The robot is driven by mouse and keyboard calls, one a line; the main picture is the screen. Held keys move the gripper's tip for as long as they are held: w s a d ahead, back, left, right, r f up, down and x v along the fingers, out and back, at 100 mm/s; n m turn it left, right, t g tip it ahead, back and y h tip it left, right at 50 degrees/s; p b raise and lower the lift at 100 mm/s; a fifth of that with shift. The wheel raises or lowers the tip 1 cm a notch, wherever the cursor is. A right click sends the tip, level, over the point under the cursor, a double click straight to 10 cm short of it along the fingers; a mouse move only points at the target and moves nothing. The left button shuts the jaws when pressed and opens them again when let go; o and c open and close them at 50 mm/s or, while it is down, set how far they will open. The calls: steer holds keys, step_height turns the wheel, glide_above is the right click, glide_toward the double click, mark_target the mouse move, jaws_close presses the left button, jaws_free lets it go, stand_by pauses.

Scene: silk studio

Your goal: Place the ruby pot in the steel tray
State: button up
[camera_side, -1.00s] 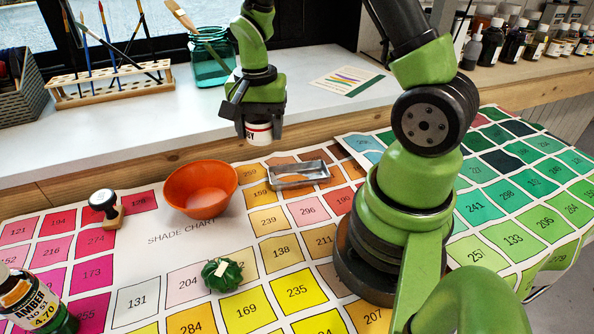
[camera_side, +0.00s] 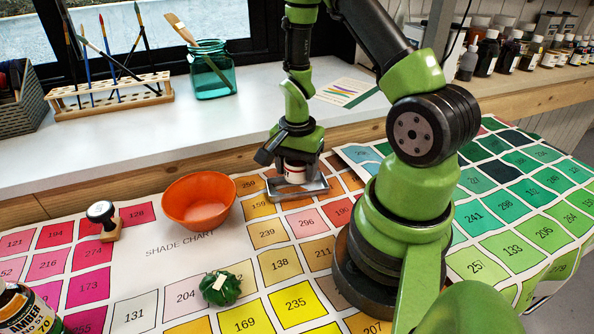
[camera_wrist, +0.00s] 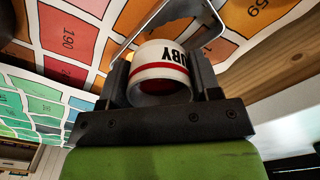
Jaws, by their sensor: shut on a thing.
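The ruby pot (camera_side: 294,172) is a small white pot with a red band. In the wrist view the pot (camera_wrist: 160,72) shows the letters "UBY" and a dark red inside. My gripper (camera_side: 294,166) points down and is shut on the pot, with one finger on each side in the wrist view (camera_wrist: 163,85). The steel tray (camera_side: 313,190) is a shallow metal tray on the shade chart, directly under the pot. The pot's lower edge is at the tray; I cannot tell if it touches the tray floor. Part of the tray's rim (camera_wrist: 140,28) shows beyond the pot.
An orange bowl (camera_side: 198,203) stands left of the tray. The wooden ledge (camera_side: 130,186) runs behind the chart.

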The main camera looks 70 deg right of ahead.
steer(key=shift+f, duration=0.55)
steer(key=shift+f, duration=0.4)
steer(key=o, duration=0.9)
steer(key=shift+o, duration=0.2)
steer(key=a+r+n+t, duration=0.2)
steer(key=a+r+n, duration=0.1)
steer(key=r, duration=0.8)
steer(key=a+r+n+t, duration=0.15)
steer(key=a+r, duration=0.25)
steer(key=r, duration=0.7)
steer(key=s+a+r+n+t+y, duration=0.2)
steer(key=s+a+r+n+t, duration=0.1)
steer(key=s+a+r+n, duration=0.4)
steer(key=shift+a+n+t, duration=0.35)
steer(key=shift+a+n, duration=0.4)
steer(key=shift+n, duration=0.5)
